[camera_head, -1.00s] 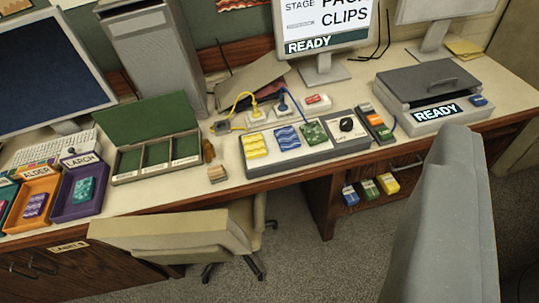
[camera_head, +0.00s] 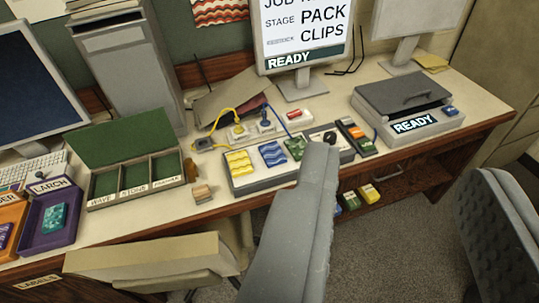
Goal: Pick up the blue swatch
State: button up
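The blue swatch (camera_head: 272,153), with a pale wavy pattern, lies on the grey tray (camera_head: 262,184) on the desk. It is between a yellow swatch (camera_head: 238,162) and a green swatch (camera_head: 295,147). My gripper (camera_head: 402,165) shows as two grey fingers with a wide gap, open and empty. The left finger covers the tray's front right part; its tip appears right of and below the blue swatch, apart from it in the picture. The right finger is over the floor at the right edge.
A green-lined box with three compartments (camera_head: 140,192) and a purple tray (camera_head: 70,232) stand left. A grey press marked READY (camera_head: 375,122) stands right. Yellow and blue cables lie behind the swatches. A beige chair (camera_head: 150,258) stands at the desk's front edge.

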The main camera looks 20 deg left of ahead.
aim_at(273, 156)
jog(key=u, duration=0.05)
jog(key=i, duration=1)
jog(key=z, duration=0.05)
